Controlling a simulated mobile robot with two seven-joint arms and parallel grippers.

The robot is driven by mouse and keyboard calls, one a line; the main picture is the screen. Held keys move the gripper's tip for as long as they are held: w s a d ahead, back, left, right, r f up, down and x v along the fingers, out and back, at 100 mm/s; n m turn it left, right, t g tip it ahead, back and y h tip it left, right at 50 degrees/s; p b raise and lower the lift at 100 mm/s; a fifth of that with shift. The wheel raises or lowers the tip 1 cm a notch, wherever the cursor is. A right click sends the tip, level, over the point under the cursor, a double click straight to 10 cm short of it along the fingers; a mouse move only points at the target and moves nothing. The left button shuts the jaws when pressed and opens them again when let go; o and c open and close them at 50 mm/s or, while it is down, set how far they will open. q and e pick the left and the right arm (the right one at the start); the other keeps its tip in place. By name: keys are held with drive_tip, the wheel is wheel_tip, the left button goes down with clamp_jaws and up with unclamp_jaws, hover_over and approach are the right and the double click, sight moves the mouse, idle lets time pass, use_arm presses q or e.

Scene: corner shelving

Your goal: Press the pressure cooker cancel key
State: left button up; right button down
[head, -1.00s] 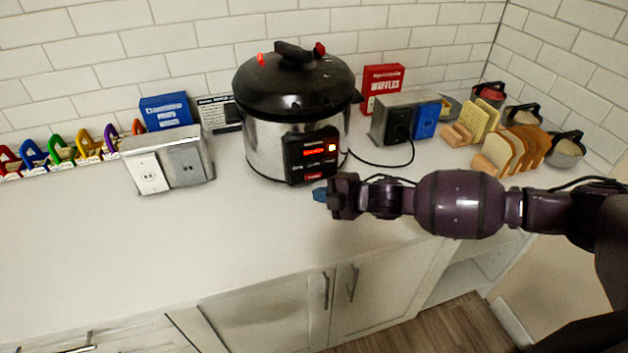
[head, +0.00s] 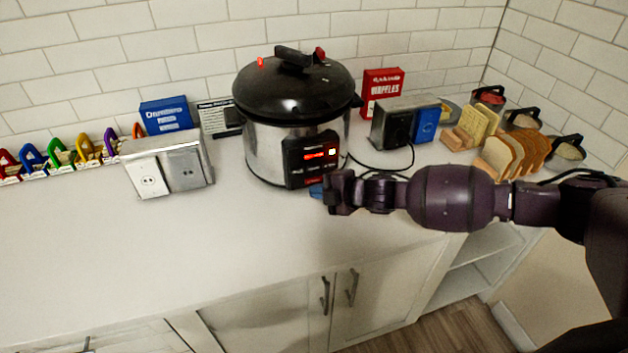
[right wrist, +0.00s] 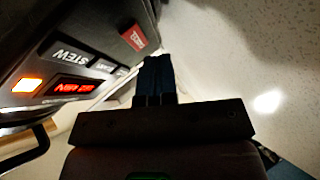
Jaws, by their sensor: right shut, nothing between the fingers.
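The pressure cooker (head: 262,150) stands on the counter against the tiled wall, black lid on, its front panel (head: 296,165) facing out with a lit red display. At the bottom of the panel is a red key (head: 313,181), likely the cancel key; it also shows in the right wrist view (right wrist: 135,38), its label unreadable. My right gripper (head: 316,191) is shut and empty, its blue fingertips just beside the panel's lower right corner. In the right wrist view the fingertips (right wrist: 155,62) are close to the red key; I cannot tell whether they touch. My left gripper is not in view.
A double outlet box (head: 165,165) stands to the left. The front of the counter (head: 150,250) is clear.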

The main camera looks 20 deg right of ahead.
idle(0.9)
drive_tip(key=shift+w, duration=0.35)
idle(0.4)
drive_tip(key=shift+w, duration=0.25)
idle(0.5)
drive_tip(key=shift+w, duration=0.15)
idle(0.5)
drive_tip(key=shift+s+p, duration=0.2)
drive_tip(key=shift+p, duration=0.15)
drive_tip(key=shift+s+p, duration=0.4)
drive_tip(key=shift+s, duration=0.1)
